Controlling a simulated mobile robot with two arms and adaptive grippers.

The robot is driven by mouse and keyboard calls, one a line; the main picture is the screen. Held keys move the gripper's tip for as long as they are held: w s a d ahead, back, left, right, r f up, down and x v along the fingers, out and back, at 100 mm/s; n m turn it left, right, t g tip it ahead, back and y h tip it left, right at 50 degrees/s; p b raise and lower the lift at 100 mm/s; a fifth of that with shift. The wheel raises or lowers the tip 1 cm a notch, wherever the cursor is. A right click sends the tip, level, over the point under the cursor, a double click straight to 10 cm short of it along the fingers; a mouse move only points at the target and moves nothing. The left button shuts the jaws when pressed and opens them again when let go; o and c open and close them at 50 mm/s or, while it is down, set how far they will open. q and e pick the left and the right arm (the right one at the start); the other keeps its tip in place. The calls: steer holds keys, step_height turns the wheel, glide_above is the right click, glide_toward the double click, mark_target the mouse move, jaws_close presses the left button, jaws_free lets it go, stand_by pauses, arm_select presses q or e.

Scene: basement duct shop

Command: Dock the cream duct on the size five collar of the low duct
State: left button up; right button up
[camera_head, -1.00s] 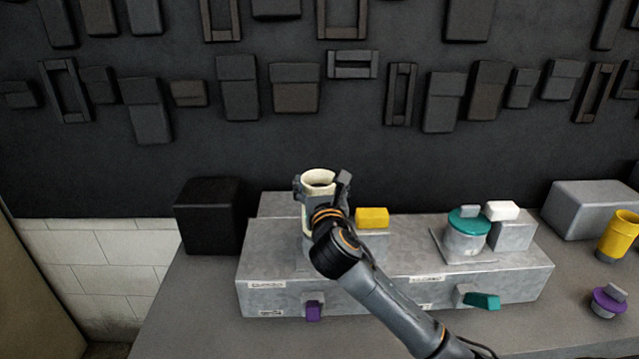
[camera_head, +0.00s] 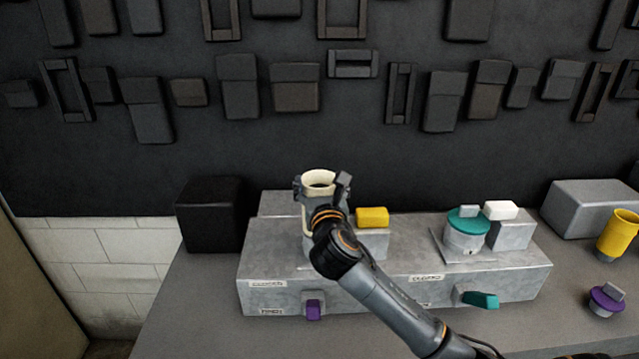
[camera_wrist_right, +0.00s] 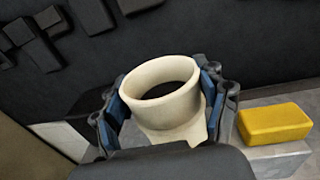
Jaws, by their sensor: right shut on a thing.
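The cream duct (camera_head: 319,183) is a short, wide-mouthed tube, upright over the left part of the low duct (camera_head: 390,288), a long grey metal box on the bench. My right gripper (camera_head: 320,186) is shut on the cream duct, with a finger on each side; the right wrist view shows the blue pads (camera_wrist_right: 160,104) against the duct (camera_wrist_right: 160,80). The collar under the duct is hidden by my gripper and wrist, so I cannot tell whether the duct is seated on it. A teal-capped collar (camera_head: 465,240) stands on the right of the low duct. My left gripper is not in view.
A yellow block (camera_head: 372,217) sits on a grey box just right of the gripper, also in the right wrist view (camera_wrist_right: 275,123). A black box (camera_head: 209,215) stands left. A yellow cup (camera_head: 618,234) and a purple cap (camera_head: 606,300) are at right. Purple and teal handles stick out in front.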

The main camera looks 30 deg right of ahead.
steer(key=shift+r, duration=0.1)
steer(key=shift+p, duration=0.5)
steer(key=shift+f+b, duration=0.35)
steer(key=shift+f, duration=0.3)
steer(key=o, duration=1.5)
steer(key=shift+c, duration=0.2)
steer(key=shift+p+v, duration=0.5)
steer(key=shift+v, duration=0.35)
steer(key=p+v, duration=0.2)
steer(key=v, duration=0.7)
steer(key=shift+s+p, duration=0.2)
steer(key=shift+p, duration=0.15)
